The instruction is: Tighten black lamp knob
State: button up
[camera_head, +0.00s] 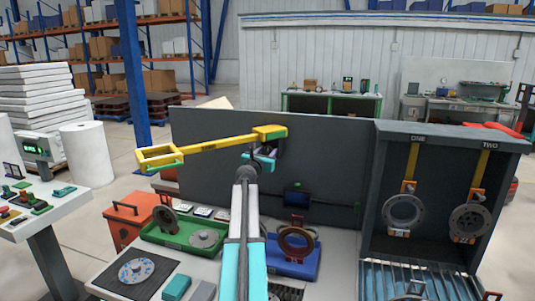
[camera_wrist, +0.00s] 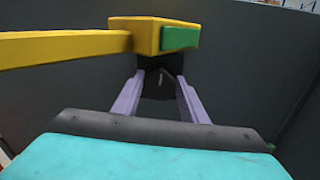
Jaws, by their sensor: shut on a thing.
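The yellow lamp arm (camera_head: 205,144) runs from an open rectangular frame (camera_head: 160,156) at the left to a yellow block (camera_head: 269,132) at the right. The block also shows in the wrist view (camera_wrist: 152,36), with a green patch on its face. The black knob (camera_wrist: 159,82) sits just below the block, in front of the dark panel. My gripper (camera_wrist: 158,90) has its two purple fingers closed on the knob's sides, one left and one right. In the head view my gripper (camera_head: 262,158) and wrist partly hide the knob.
The dark grey panel (camera_head: 215,165) stands close behind. A cabinet (camera_head: 440,135) at the right holds round parts on yellow straps. Below are a green tray (camera_head: 176,241), a blue tray (camera_head: 292,270) with a ring, and an orange box (camera_head: 125,228).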

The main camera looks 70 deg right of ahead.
jog(key=m+b, duration=0.2)
jog(key=m, duration=0.1)
jog(key=f+m+b, duration=0.1)
jog(key=m+b, duration=0.2)
jog(key=shift+s+b, duration=0.15)
jog(key=shift+b, duration=0.2)
jog(key=n+b, duration=2.2)
jog(key=n, duration=0.1)
jog(key=w+n+b, duration=0.1)
jog(key=n+b, duration=1)
jog(key=shift+a+f+n+b, duration=0.1)
jog(key=shift+f+n+b, duration=0.2)
jog(key=shift+f, duration=0.05)
jog(key=m+b, duration=0.1)
jog(key=m, duration=0.1)
jog(key=m+b, duration=0.1)
jog(key=m, duration=0.2)
jog(key=shift+r+m+b, duration=0.2)
jog(key=shift+m+b, duration=0.1)
jog(key=shift+b, duration=0.05)
